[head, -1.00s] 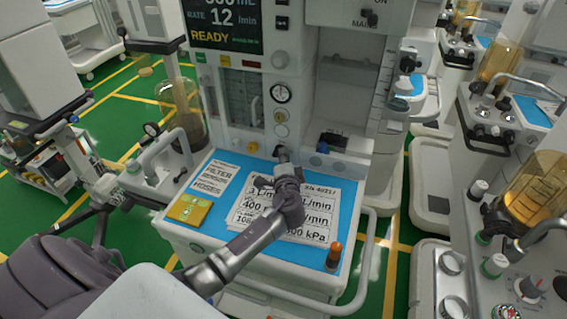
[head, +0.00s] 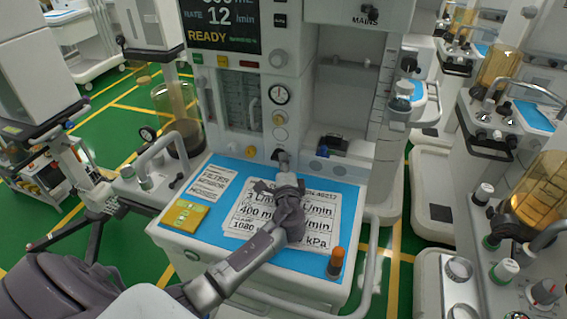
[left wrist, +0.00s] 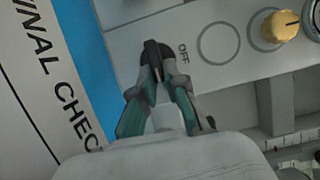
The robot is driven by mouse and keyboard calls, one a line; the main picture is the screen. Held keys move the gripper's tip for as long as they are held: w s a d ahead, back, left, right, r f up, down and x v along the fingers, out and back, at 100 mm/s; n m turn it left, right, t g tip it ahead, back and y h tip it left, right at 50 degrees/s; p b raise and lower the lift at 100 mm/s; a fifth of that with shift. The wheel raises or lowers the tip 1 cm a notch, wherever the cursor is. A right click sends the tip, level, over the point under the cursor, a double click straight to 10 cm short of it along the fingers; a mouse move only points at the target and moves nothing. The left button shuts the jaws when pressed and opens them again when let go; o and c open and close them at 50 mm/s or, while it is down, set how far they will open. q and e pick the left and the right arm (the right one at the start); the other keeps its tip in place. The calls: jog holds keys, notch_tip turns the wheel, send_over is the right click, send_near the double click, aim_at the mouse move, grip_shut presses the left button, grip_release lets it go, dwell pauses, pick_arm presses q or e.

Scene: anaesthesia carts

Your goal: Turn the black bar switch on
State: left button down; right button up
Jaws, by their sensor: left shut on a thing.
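The black bar switch (left wrist: 153,52) shows in the left wrist view on a pale panel, beside the printed word OFF. It is a short dark bar, partly covered by the fingers. My left gripper (left wrist: 158,70) is shut on it, with a fingertip on each side. In the head view, my left gripper (head: 284,163) reaches over the blue worktop to the front panel of the middle cart. The switch is mostly hidden there behind the fingertips. My right gripper is not in view.
A yellow knob (left wrist: 280,26) sits along the same panel. More carts stand at the right.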

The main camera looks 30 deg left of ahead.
pick_arm(q)
jog(key=shift+r, duration=0.2)
jog(key=c, duration=1.2)
grip_release()
jog(key=shift+w+f, duration=0.15)
jog(key=v, duration=1.2)
jog(key=shift+a, duration=0.1)
